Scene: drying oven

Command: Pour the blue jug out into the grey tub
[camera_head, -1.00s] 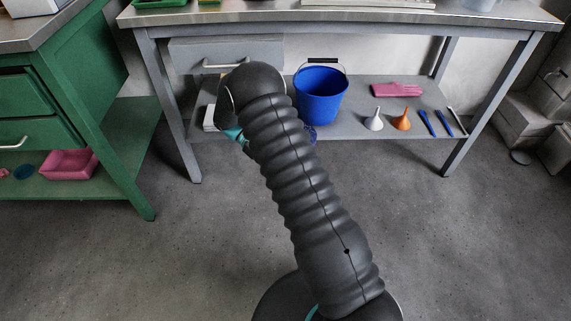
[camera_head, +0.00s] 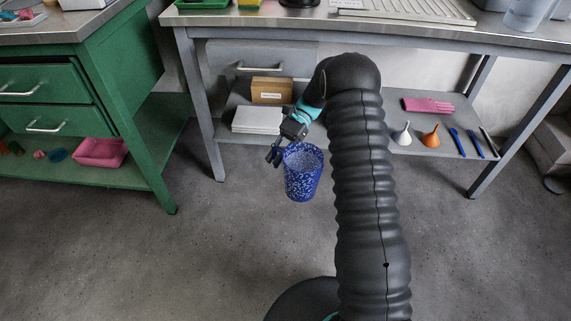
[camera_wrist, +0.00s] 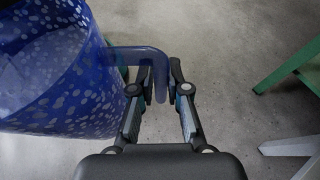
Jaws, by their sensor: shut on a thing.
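The blue jug (camera_head: 303,174) is speckled with white and hangs above the floor, in front of the grey bench. It looks about upright, with its open top showing; I cannot tell what is inside. My gripper (camera_head: 279,148) is left of the jug and shut on its handle. In the wrist view the jug (camera_wrist: 60,85) fills the left side, and its handle (camera_wrist: 135,53) reaches between the fingertips of my gripper (camera_wrist: 162,78). I cannot make out the grey tub for certain in either view.
A clear container (camera_head: 525,14) stands on the benchtop. The green bench (camera_head: 140,120) is at left, with a pink tub (camera_head: 100,152). The floor in front is clear.

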